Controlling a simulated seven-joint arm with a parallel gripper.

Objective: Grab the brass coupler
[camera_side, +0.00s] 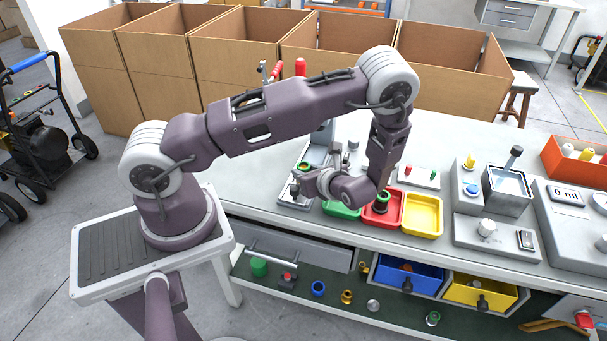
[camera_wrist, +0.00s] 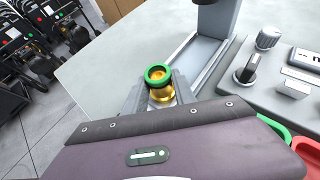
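The brass coupler (camera_wrist: 162,95) shows in the wrist view as a gold ringed piece with a green ring (camera_wrist: 158,72) on top. It stands between the two grey fingers of my gripper (camera_wrist: 161,93), close to both. Whether the fingers touch it is not clear. In the side view my gripper (camera_side: 311,182) points left, low at a grey test stand (camera_side: 295,197) on the bench. The green ring (camera_side: 304,167) shows by the fingertips there, and the brass part is mostly hidden.
The stand's upright (camera_wrist: 217,20) rises close beyond the coupler. A control box (camera_wrist: 275,75) is to the right. Clear bench (camera_wrist: 110,70) lies left.

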